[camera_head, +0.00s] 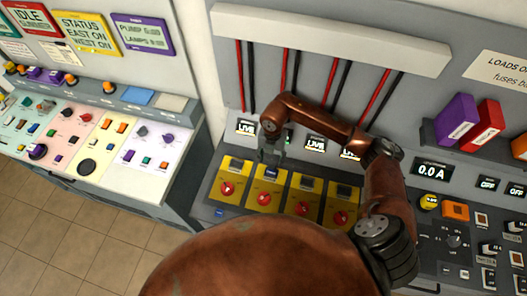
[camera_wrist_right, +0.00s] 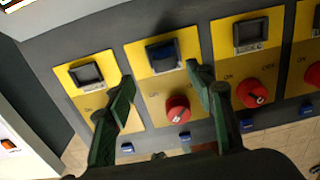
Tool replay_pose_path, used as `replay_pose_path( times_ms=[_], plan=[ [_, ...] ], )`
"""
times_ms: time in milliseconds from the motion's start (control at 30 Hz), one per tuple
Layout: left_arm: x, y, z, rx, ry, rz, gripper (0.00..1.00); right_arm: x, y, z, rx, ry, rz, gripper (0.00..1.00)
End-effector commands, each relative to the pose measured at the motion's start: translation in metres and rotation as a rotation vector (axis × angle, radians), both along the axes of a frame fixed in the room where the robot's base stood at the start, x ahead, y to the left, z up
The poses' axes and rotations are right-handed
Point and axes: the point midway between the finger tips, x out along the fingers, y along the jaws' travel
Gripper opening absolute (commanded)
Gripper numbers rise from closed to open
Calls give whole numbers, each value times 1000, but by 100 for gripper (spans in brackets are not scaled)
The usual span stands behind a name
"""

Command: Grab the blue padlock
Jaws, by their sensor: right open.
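My right gripper (camera_head: 272,157) hangs over the upper part of the second yellow switch plate (camera_head: 266,187). In the right wrist view its two green fingers (camera_wrist_right: 160,77) are apart with nothing between them. They point at that plate, either side of its lower window area and above its red knob (camera_wrist_right: 178,108). A bluish item (camera_wrist_right: 163,55) shows in the dark window of this plate, just beyond the fingertips. It is bluer than the neighbouring windows, but I cannot tell for sure that it is the padlock. My left gripper is not in view.
Several yellow plates with red knobs stand in a row on the grey panel, with small blue tags (camera_wrist_right: 185,137) below. Red and black cables (camera_head: 284,72) run above. Purple (camera_head: 456,119) and red (camera_head: 484,126) binders stand at right. A control desk (camera_head: 90,135) is at left.

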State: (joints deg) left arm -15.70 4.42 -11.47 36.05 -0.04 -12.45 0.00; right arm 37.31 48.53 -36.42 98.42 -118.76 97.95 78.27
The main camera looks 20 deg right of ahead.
Motion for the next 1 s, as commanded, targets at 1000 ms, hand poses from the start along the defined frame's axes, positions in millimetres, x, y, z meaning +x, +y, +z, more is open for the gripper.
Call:
replay_pose_path(
  times_ms=[1000],
  plan=[
    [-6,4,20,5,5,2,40,6,-5,-80,-13,3,-1,47]
  ],
)
